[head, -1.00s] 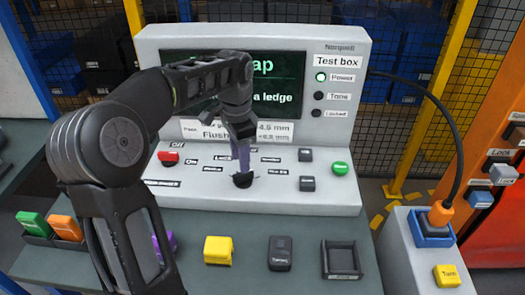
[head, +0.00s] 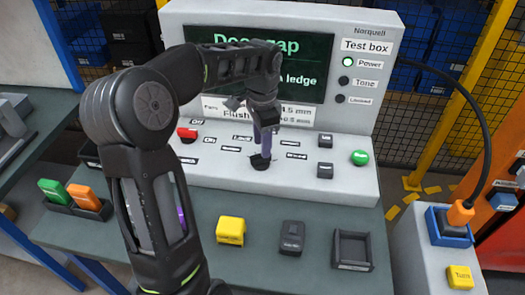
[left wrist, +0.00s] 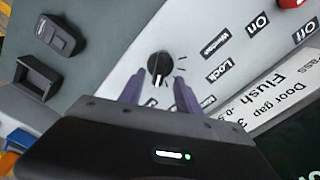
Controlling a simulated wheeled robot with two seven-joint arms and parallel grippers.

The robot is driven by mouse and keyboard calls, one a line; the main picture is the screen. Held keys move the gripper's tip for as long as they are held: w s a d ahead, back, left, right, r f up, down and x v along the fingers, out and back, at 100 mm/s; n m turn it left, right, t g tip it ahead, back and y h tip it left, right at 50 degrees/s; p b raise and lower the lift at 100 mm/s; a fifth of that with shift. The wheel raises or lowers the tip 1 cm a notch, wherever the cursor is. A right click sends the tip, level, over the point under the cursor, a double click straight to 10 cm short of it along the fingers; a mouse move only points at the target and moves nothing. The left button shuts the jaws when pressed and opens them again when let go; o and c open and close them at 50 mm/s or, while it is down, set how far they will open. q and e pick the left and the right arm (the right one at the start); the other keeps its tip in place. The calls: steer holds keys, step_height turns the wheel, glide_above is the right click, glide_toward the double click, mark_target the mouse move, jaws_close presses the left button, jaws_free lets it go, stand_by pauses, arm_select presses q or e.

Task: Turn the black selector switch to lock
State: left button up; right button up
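The black selector switch (head: 260,162) is a round knob on the sloped panel of the grey test box (head: 345,188). In the left wrist view the knob (left wrist: 160,65) has a white pointer line aimed toward the bottom of the picture, between the fingers. A "Lock" label (left wrist: 217,72) lies to its right. My left gripper (head: 262,152) points down at the switch. In the left wrist view its two purple fingers (left wrist: 160,88) are apart, one on each side of the knob's lower edge; contact cannot be told. My right gripper is out of view.
The Power lamp (head: 348,62) is lit green; the Locked lamp (head: 340,99) is dark. A red button (head: 187,133), black buttons (head: 325,141) and a green button (head: 359,158) surround the switch. A yellow block (head: 230,231), black switch piece (head: 292,237) and black tray (head: 338,250) stand in front.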

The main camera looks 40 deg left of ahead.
mark_target(261, 160)
arm_select(q)
steer(key=shift+f, duration=1.95)
jaws_close()
